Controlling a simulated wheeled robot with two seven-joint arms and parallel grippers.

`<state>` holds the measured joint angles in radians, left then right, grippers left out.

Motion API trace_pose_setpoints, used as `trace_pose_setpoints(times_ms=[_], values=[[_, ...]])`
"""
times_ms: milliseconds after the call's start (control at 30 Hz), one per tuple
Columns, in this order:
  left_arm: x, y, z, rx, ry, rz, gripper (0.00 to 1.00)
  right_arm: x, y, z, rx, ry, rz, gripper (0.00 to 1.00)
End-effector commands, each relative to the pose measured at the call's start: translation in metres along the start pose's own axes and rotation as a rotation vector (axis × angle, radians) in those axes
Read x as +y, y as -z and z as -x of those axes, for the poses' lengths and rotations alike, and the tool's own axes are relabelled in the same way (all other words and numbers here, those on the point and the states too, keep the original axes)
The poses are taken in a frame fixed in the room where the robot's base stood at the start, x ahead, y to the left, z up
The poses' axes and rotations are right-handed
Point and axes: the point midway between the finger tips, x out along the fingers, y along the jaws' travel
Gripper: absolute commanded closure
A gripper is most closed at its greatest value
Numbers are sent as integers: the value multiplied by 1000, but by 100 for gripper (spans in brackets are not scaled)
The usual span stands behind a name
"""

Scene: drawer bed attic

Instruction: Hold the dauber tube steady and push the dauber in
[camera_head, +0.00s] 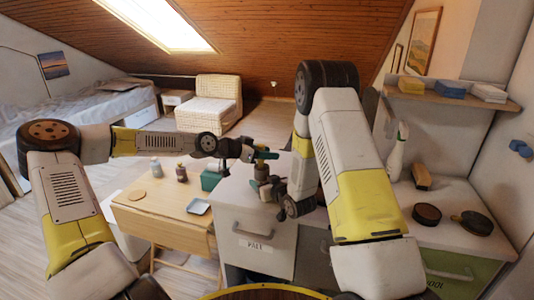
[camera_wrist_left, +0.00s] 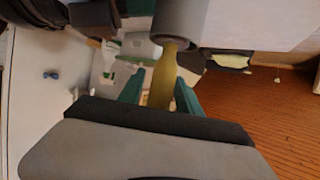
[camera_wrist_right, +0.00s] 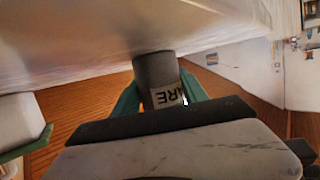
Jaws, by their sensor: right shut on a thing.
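The dauber tube (camera_wrist_right: 157,72) is a dark grey cylinder with a pale label reading "ARE". In the right wrist view it stands between the teal fingers of my right gripper (camera_wrist_right: 160,97), which is shut on it. The tube's round end also shows in the left wrist view (camera_wrist_left: 178,22). The yellow dauber (camera_wrist_left: 164,75) lies between the teal fingers of my left gripper (camera_wrist_left: 160,90). Its far end meets the tube's mouth in that view; how deep it sits is hidden. Whether the left fingers press on it is unclear. In the head view my left gripper (camera_head: 262,154) is just above my right (camera_head: 268,188).
A white cabinet (camera_head: 230,205) stands under the grippers. A counter (camera_head: 445,235) at right holds a spray bottle (camera_head: 397,155), a brush and dark round items.

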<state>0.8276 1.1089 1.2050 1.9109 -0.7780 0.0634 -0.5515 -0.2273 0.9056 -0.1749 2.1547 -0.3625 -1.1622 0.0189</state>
Motion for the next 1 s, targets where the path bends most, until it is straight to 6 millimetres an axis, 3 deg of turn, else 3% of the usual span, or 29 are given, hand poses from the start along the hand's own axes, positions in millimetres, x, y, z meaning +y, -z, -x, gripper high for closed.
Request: trace_pose_setpoints(times_ms=[433,800,1000], values=[[-1,0,8,-1,1,2,51,0,1,0,1,-1,0,95],[-2,-1,82,0,3,3,51,0,1,0,1,-1,0,95],[-1,-1,111,0,2,2,51,0,1,0,2,-1,0,95]])
